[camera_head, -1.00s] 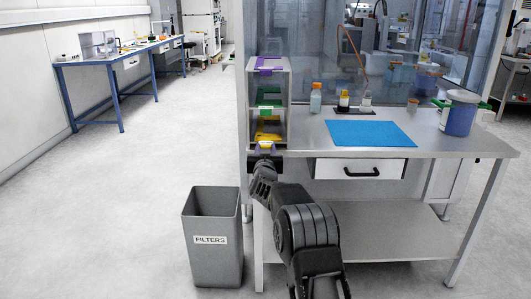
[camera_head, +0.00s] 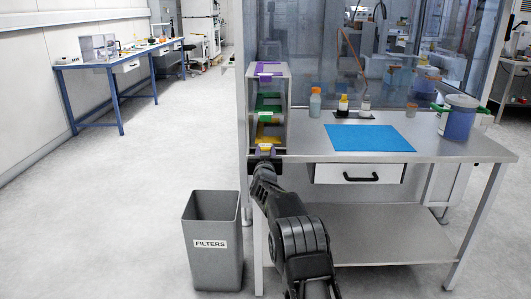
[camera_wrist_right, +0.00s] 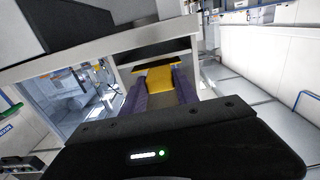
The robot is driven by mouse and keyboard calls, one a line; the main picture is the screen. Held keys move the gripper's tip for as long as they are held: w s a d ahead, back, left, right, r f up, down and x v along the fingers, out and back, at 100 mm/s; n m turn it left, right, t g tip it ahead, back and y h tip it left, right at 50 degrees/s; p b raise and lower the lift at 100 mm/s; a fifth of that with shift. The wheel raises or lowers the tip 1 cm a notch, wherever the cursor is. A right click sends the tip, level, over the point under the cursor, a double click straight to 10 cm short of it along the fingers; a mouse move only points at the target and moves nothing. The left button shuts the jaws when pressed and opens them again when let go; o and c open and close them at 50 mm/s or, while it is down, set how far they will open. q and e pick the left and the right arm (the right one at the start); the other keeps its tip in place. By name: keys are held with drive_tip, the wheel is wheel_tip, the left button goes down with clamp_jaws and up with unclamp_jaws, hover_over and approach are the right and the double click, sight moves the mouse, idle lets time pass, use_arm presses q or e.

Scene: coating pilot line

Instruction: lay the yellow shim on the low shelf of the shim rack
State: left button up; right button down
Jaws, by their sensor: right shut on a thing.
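The shim rack (camera_head: 284,112) is a tall, narrow grey frame at the left end of the steel table. The yellow shim (camera_head: 269,131) shows in its low opening. In the right wrist view the yellow shim (camera_wrist_right: 160,77) lies at the tips of two purple finger pads, below the dark underside of the shelf above. My right gripper (camera_head: 265,149) is at the front of the low shelf, shut on the shim's near end. I cannot tell whether the shim touches the shelf. My left gripper is not in view.
A purple piece (camera_head: 268,68) and a green piece (camera_head: 268,102) sit higher in the rack. Bottles (camera_head: 315,103), a blue mat (camera_head: 368,136) and a blue-filled jar (camera_head: 457,118) stand on the table (camera_head: 440,149). A grey FILTERS bin (camera_head: 214,270) stands on the floor, left of my arm.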

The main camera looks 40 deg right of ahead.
drive_tip(key=shift+f+b, duration=0.35)
drive_tip(key=shift+f, duration=0.1)
drive_tip(key=c, duration=0.9)
unclamp_jaws()
drive_tip(key=shift+o, duration=0.2)
drive_tip(key=shift+s+a+f, duration=0.1)
drive_tip(key=b+v, duration=0.3)
drive_tip(key=v, duration=0.4)
drive_tip(key=shift+s+a+b, duration=0.25)
drive_tip(key=shift+s+b, duration=0.05)
